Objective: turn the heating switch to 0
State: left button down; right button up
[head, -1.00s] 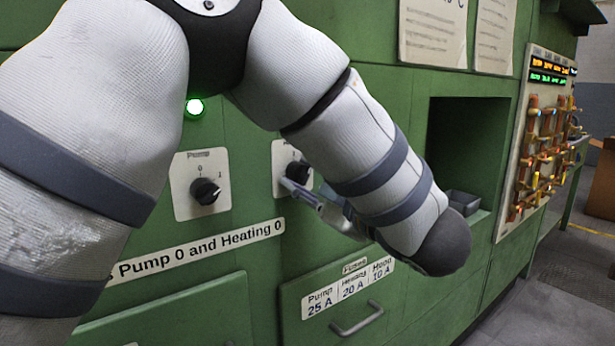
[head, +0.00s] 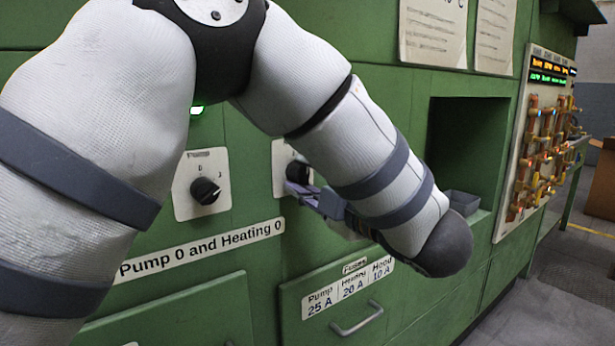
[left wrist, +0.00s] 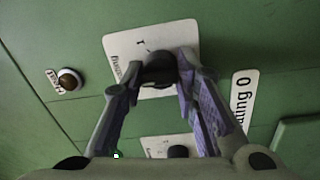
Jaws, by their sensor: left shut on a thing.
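The heating switch (head: 296,171) is a black knob on a white plate on the green panel, partly hidden by my left gripper (head: 302,189). The left wrist view shows its black knob (left wrist: 159,70) between the two fingertips of the left gripper (left wrist: 160,68), which is shut on it. The fingers cover part of the knob, and I cannot tell where its pointer stands. My right gripper is in neither view.
The pump switch (head: 205,190) is a similar black knob to the left. Below is a label reading "Pump 0 and Heating 0" (head: 200,250). A drawer handle (head: 357,318) sticks out lower down. A recess (head: 465,140) opens at the right. A round dark-red button (left wrist: 69,81) shows in the wrist view.

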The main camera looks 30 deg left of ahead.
pick_arm(q)
jog(key=shift+f, duration=0.2)
jog(key=c, duration=1.3)
grip_release()
jog(key=shift+r, duration=0.1)
jog(key=shift+d, duration=0.1)
jog(key=v, duration=1.2)
